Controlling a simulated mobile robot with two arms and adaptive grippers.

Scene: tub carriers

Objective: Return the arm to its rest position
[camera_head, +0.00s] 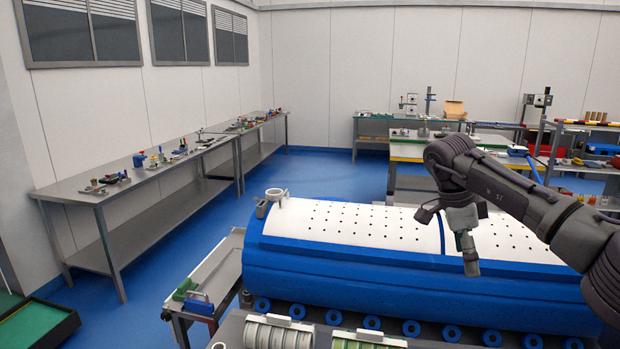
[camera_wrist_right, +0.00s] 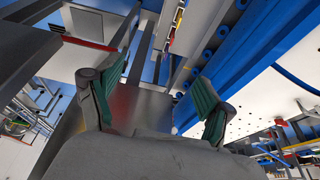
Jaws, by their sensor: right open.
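My right arm comes in from the right in the head view, bent at the elbow, with the forearm hanging down. The blue machine (camera_wrist_right: 245,62) also shows there, to the right. My left gripper is not in view.
Grey workbenches (camera_head: 150,180) with small tools line the left wall. A near bench (camera_head: 240,325) holds grey and green tubs at the bottom. A shelf rack (camera_head: 590,160) stands at the right. Blue floor is free between the machine and the left benches.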

